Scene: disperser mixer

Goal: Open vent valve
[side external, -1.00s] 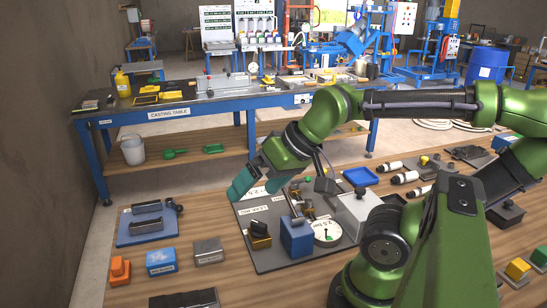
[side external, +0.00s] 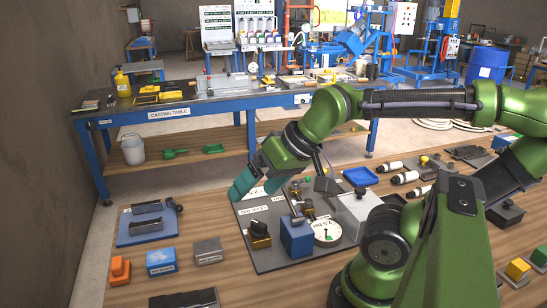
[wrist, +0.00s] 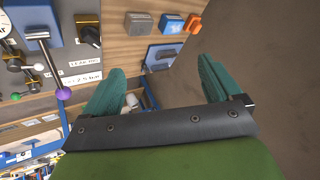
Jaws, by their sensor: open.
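The dark rig panel (side external: 270,262) lies on the wooden bench. It carries a blue block (side external: 297,238), a black knob on a brass-coloured base (side external: 259,230), a white dial gauge (side external: 327,231) and small valves with ball-ended levers (side external: 308,207). I cannot read which one is the vent valve. In the wrist view the blue block's silver lever with a purple ball (wrist: 63,94) and the black knob (wrist: 88,32) show at upper left. My gripper (wrist: 160,65) is open and empty, its teal fingers wide apart. In the side view my gripper (side external: 241,186) is over the panel's far left edge.
A blue tray with dark blocks (side external: 147,225) stands left of the panel. Orange (side external: 119,270), blue (side external: 161,262) and grey (side external: 208,251) blocks sit at the front left. The casting table (side external: 170,114) stands behind.

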